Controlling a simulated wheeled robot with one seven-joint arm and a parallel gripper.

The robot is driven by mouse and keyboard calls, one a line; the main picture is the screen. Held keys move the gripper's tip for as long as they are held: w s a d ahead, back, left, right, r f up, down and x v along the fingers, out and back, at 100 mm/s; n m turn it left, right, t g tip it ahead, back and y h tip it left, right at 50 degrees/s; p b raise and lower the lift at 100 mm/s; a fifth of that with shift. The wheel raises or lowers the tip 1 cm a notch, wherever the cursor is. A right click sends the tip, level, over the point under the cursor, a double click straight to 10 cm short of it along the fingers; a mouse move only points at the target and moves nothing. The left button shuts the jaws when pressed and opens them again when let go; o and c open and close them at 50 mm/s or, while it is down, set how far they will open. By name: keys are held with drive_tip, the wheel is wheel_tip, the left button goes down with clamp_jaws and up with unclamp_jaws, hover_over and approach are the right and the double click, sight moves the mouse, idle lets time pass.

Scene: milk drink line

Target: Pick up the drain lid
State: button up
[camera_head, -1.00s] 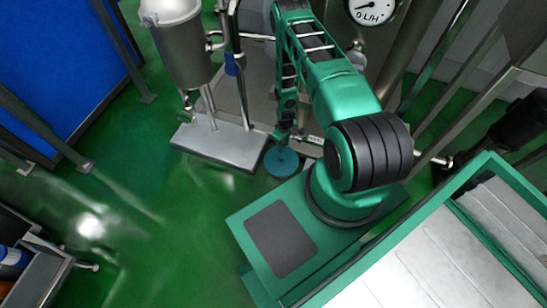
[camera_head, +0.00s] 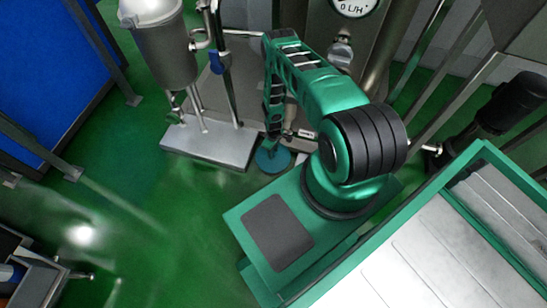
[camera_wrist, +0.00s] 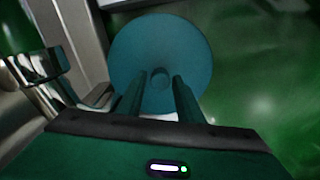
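The drain lid is a round teal disc (camera_head: 267,165) lying low on the green floor, beside the metal base plate. In the wrist view the lid (camera_wrist: 160,40) fills the top middle, with a small round knob (camera_wrist: 160,79) at its centre. My gripper (camera_head: 273,145) is at the lid, partly hidden by my arm in the head view. In the wrist view my gripper (camera_wrist: 157,85) is open, with one finger on each side of the knob. A gap shows between fingers and knob. Whether the fingertips are level with the knob or above it, I cannot tell.
A metal base plate (camera_head: 210,142) carries a steel vessel (camera_head: 162,50) left of the lid. Steel pipes and a valve stand close behind my arm. A blue panel (camera_head: 45,80) stands at the far left.

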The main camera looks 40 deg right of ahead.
drive_tip(key=shift+f, duration=0.15)
clamp_jaws()
